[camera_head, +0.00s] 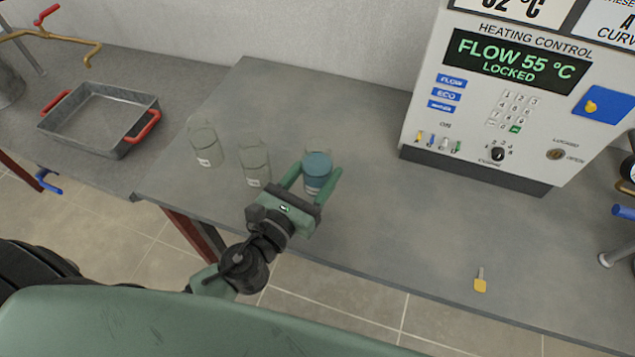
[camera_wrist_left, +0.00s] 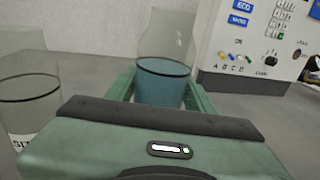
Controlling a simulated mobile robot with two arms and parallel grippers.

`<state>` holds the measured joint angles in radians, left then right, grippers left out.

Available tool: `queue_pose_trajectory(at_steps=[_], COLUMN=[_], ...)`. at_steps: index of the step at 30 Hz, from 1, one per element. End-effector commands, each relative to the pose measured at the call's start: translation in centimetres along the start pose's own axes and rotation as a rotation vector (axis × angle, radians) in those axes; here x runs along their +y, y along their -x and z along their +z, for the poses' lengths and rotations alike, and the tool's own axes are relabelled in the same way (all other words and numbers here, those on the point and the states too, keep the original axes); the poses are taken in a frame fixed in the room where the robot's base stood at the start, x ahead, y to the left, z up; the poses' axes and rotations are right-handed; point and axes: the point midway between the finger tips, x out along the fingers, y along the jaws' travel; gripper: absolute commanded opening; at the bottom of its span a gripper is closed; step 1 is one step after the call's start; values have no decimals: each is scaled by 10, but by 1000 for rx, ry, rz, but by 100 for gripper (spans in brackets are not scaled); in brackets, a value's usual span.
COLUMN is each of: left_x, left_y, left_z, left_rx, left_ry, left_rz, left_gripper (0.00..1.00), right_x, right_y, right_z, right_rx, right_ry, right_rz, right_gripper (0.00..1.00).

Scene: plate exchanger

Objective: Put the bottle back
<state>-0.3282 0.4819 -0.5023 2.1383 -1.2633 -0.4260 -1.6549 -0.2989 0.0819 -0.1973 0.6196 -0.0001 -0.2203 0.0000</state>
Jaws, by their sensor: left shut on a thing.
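The bottle with blue liquid (camera_head: 317,170) stands upright at the right end of a row of glass bottles on the grey table. My left gripper (camera_head: 314,182) is around it, one finger on each side, and shut on it. In the left wrist view the blue bottle (camera_wrist_left: 164,75) sits between the green fingers of the left gripper (camera_wrist_left: 160,92). Two clear bottles stand to its left, a middle one (camera_head: 255,163) and a far-left one (camera_head: 205,146), each with a white label. My right gripper is not in view.
A heating control box (camera_head: 480,130) stands at the back right, its display reading FLOW 55 °C LOCKED. A yellow key (camera_head: 480,281) lies near the front edge. A metal tray (camera_head: 95,115) with red handles sits at left. The table between bottle and key is clear.

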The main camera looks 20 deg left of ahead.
Motion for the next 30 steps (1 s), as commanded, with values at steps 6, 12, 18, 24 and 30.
queue_pose_trajectory(at_steps=[6,12,18,24,30], left_x=[0,0,0,0,0], left_y=[0,0,0,0,0], left_z=[-29,-28,-33,-32,-32], left_rx=[-1,-2,-1,1,0], left_ry=[0,0,0,0,0], left_rz=[1,1,1,1,1], left_gripper=[13,13,13,75,75], right_x=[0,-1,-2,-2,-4], right_y=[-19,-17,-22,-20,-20], right_z=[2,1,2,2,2], right_rx=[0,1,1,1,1], right_ry=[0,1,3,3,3], right_rz=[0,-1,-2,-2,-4], right_gripper=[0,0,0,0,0])
